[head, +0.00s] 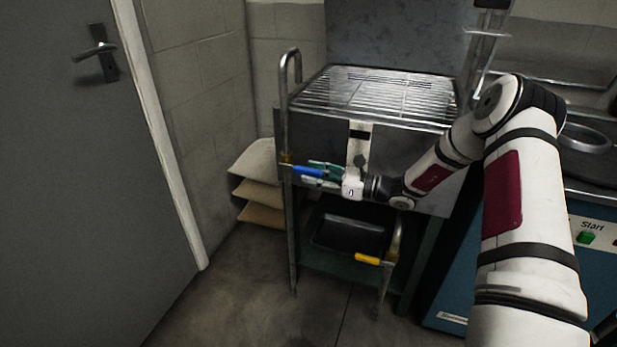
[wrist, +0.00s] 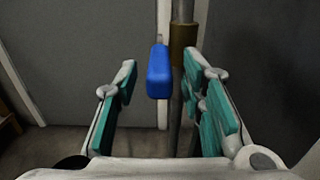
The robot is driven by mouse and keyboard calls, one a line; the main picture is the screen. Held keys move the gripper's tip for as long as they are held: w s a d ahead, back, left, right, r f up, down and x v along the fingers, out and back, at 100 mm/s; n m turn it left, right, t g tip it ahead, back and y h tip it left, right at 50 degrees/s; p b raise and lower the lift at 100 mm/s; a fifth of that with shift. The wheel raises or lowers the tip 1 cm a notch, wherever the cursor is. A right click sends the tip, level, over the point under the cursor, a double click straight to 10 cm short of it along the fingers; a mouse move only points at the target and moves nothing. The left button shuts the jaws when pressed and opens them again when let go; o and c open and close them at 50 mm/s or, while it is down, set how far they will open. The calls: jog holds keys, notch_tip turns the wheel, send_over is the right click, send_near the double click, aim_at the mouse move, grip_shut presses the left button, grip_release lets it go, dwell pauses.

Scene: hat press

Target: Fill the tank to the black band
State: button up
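The steel tank (head: 425,165) has a wire rack on top. On its front is a pale upright gauge strip (head: 359,143) with a black band (head: 360,134) near its top; the water level cannot be made out. A bent fill pipe rises at the tank's left corner, with a brass valve body (head: 287,158) and a blue lever (head: 308,171). My gripper (head: 318,173) is at the lever, pointing left.
A lower pipe with a yellow lever (head: 367,259) stands under the tank, beside a black tray (head: 350,234) on the shelf. Stacked sacks (head: 262,195) lie left of the stand. A blue machine with a green button (head: 587,238) is at right. The floor at left is clear.

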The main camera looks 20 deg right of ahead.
jog(key=shift+x, duration=1)
grip_shut()
